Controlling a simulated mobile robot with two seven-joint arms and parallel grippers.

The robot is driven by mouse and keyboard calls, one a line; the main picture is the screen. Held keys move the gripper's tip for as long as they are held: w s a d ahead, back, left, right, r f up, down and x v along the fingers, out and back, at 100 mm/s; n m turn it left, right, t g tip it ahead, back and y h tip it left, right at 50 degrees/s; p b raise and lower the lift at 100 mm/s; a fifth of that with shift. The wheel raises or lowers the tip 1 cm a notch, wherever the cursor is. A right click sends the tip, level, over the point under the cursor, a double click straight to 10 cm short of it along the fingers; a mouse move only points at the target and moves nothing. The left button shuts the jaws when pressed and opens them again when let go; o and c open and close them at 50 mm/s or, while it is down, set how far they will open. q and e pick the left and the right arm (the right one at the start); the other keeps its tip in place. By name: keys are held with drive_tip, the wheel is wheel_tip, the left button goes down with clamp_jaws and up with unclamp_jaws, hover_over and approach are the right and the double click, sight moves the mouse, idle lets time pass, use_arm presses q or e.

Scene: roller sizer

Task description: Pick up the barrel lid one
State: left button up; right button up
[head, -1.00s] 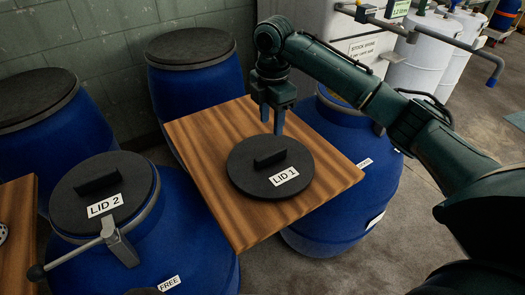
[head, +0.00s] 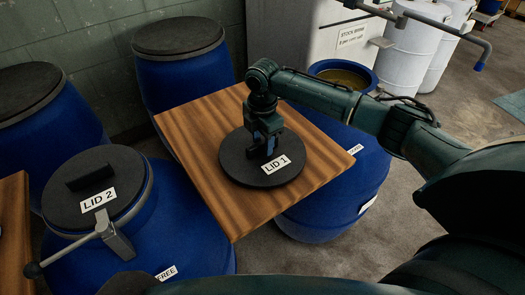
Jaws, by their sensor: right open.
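Barrel lid one (head: 236,168), a round black disc with a white "LID 1" label (head: 276,164), lies flat on a wooden board. My right gripper (head: 263,150) is open and points down over the middle of this lid, at its raised handle. The gripper hides most of the handle, and I cannot tell whether the fingers straddle or touch it. My left gripper is not in view.
The wooden board (head: 195,130) rests over blue barrels. An open blue barrel (head: 345,78) stands behind it at right. A clamped barrel with lid two (head: 75,210) stands at left, its metal lever (head: 75,247) sticking out. More lidded barrels (head: 180,38) line the wall.

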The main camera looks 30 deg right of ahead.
drive_tip(key=shift+f, duration=0.4)
idle(0.3)
drive_tip(key=shift+f, duration=0.15)
clamp_jaws()
